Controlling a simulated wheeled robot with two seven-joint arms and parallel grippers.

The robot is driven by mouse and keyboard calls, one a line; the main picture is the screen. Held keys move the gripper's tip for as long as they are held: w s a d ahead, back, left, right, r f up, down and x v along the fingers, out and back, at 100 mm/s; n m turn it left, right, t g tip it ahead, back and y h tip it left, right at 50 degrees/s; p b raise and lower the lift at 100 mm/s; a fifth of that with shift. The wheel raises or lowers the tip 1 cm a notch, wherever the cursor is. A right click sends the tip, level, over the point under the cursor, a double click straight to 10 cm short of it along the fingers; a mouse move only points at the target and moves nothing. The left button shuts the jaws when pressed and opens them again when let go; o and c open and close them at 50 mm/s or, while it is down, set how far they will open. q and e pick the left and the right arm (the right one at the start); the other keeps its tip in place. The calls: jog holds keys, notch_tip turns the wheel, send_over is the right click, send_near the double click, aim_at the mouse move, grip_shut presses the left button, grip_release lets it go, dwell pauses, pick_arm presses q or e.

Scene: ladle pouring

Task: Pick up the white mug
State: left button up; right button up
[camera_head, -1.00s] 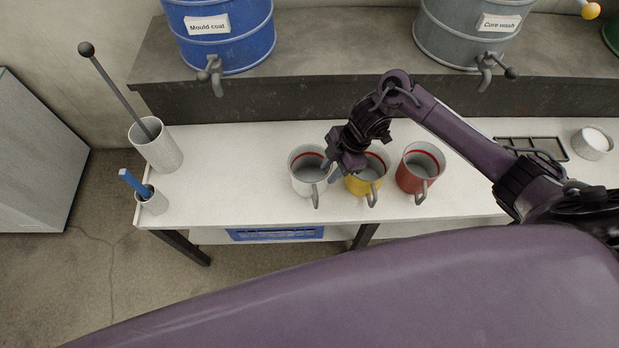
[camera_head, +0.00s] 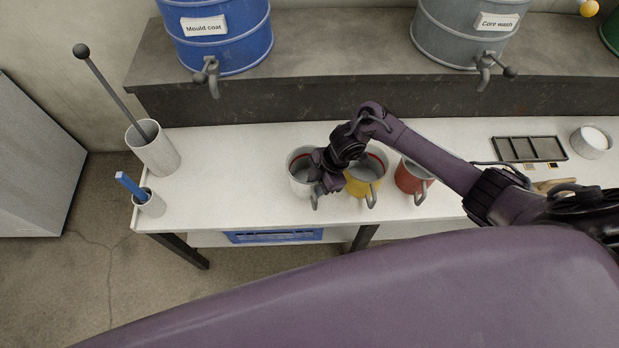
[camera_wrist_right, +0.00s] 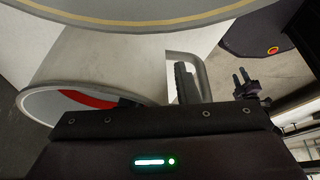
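The white mug (camera_head: 299,185) stands upright on the white table, leftmost of three mugs. Its handle (camera_head: 315,200) points to the front. My right gripper (camera_head: 319,184) is low over the mug's right side, close to the handle, and covers part of the rim. In the right wrist view the mug's pale body (camera_wrist_right: 110,68) and its handle (camera_wrist_right: 203,75) show, with a dark finger (camera_wrist_right: 186,84) at the handle loop. Whether the fingers close on anything is hidden. My left gripper (camera_wrist_right: 241,79) shows small and far off there, its fingers apart.
A yellow mug (camera_head: 362,184) stands just right of my gripper, and a red mug (camera_head: 408,180) is beyond it. Two holders (camera_head: 158,156) (camera_head: 151,206) stand at the table's left end. A raised ledge (camera_head: 330,95) with drums is behind. The table left of the mug is clear.

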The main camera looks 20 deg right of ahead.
grip_shut()
jog(key=shift+r, duration=0.2)
